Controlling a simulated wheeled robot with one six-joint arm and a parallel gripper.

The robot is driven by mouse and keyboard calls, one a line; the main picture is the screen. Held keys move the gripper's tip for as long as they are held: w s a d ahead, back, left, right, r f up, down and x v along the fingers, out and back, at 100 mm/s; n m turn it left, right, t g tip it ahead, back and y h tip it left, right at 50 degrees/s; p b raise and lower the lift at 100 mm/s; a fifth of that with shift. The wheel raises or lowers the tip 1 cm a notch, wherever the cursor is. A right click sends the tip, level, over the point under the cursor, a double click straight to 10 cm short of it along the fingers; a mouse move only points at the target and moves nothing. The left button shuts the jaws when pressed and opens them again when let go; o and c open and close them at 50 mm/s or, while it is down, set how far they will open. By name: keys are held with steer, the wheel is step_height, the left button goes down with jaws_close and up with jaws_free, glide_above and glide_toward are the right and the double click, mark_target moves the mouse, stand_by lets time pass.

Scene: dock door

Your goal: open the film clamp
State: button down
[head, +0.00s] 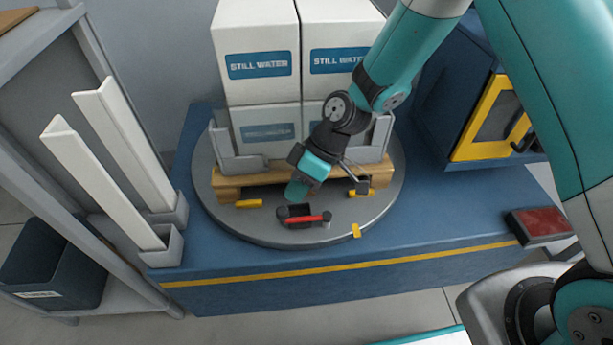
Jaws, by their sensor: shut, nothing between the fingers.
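A small dark device with a red lever (308,218), which looks like the film clamp, sits on the front of the round grey turntable (230,218). The lever lies roughly level, pointing right, with a grey end piece. I cannot tell whether its jaw is open. My gripper (297,192) points down just behind and above the clamp, in front of the wooden pallet. Its teal fingers are shut and empty. No contact with the lever shows.
White "Still Water" boxes (258,65) stand stacked on the pallet (262,178), with grey corner pieces. White corner boards (105,185) stand upright at left. A yellow-framed blue cabinet (490,118) is at right. A red-topped block (541,224) lies at the blue platform's right edge.

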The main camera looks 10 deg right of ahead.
steer(key=shift+x, duration=0.9)
